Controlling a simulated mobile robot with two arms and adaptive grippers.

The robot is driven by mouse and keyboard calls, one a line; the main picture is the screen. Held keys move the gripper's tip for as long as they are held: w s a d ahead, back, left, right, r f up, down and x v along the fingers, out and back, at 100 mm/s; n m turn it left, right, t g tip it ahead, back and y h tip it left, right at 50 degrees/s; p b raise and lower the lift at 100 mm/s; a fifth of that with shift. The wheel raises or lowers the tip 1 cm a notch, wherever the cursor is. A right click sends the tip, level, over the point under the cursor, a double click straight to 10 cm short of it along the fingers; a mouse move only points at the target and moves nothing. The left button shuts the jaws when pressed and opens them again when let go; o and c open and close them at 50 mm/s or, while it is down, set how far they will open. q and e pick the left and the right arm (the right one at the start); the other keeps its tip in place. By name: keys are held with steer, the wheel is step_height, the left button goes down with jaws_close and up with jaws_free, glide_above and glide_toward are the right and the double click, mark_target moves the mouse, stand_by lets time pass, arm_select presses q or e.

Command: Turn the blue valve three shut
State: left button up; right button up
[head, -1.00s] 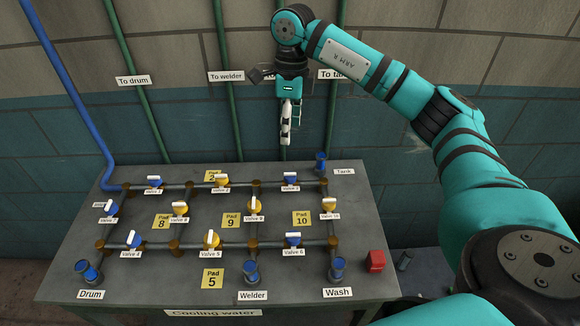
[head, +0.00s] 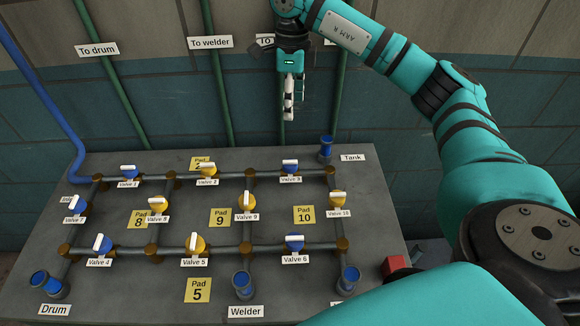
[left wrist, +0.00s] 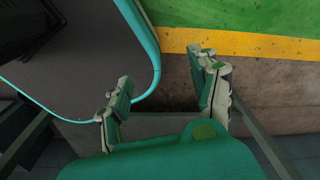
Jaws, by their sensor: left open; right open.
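Valve three is a small blue valve (head: 291,170) with a white bar handle. It sits on the back pipe of the grey bench, right of the middle, with its label just in front. Its handle lies roughly left to right, about in line with that pipe. My right gripper (head: 289,108) hangs above and behind the valve, apart from it, fingers pointing down. It is open and empty, though its fingers overlap from this side. My left gripper (left wrist: 163,85) shows only in the left wrist view, open with nothing between its fingers.
The bench (head: 110,285) carries pipes and several other blue and yellow valves, such as yellow valve two (head: 207,170) and blue valve six (head: 294,242). A blue-topped tank outlet (head: 326,147) stands right of valve three. A red block (head: 396,265) is at the right edge.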

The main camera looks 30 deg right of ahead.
steer(key=f, duration=0.1)
steer(key=p, duration=0.4)
glide_toward(290, 160)
steer(key=f, duration=1)
steer(key=shift+s+a, duration=0.25)
steer(key=shift+s, duration=0.1)
arm_select(q)
steer(key=r, duration=0.1)
steer(key=w+r, duration=0.1)
steer(key=r, duration=0.1)
steer(key=shift+w+d, duration=0.15)
steer(key=shift+d, duration=0.15)
steer(key=shift+a, duration=0.1)
arm_select(e)
steer(key=c, duration=1.1)
